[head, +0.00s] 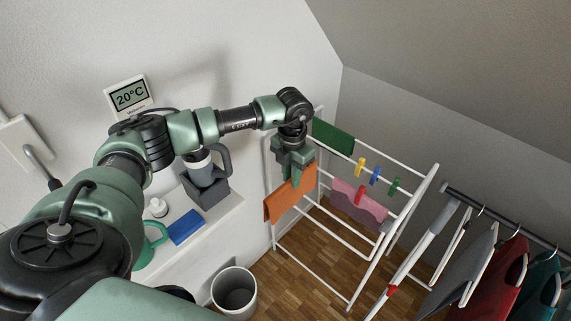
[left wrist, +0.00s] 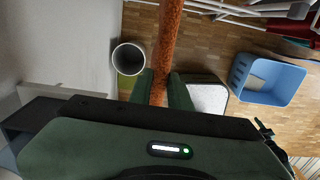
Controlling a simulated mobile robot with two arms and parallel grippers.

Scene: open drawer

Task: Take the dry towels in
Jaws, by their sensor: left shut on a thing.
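My left gripper (head: 295,175) is shut on the upper edge of an orange towel (head: 291,202), at the left end of the white drying rack (head: 423,191). In the left wrist view the orange towel (left wrist: 169,45) runs away from between the two fingers. I cannot tell whether it still touches a rail. A green towel (head: 333,137) hangs at the back of the rack. A pink towel (head: 358,206) hangs nearer, with a red peg (head: 361,194) on it. Yellow (head: 360,166), blue (head: 375,175) and green (head: 394,186) pegs sit on a rail. My right gripper is out of view.
A blue basket (left wrist: 267,81) stands on the wooden floor. A grey bin (head: 234,291) stands below the white shelf (head: 205,222), which bears a mug, a blue block and other items. A clothes rail (head: 508,222) with hanging garments is at the right.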

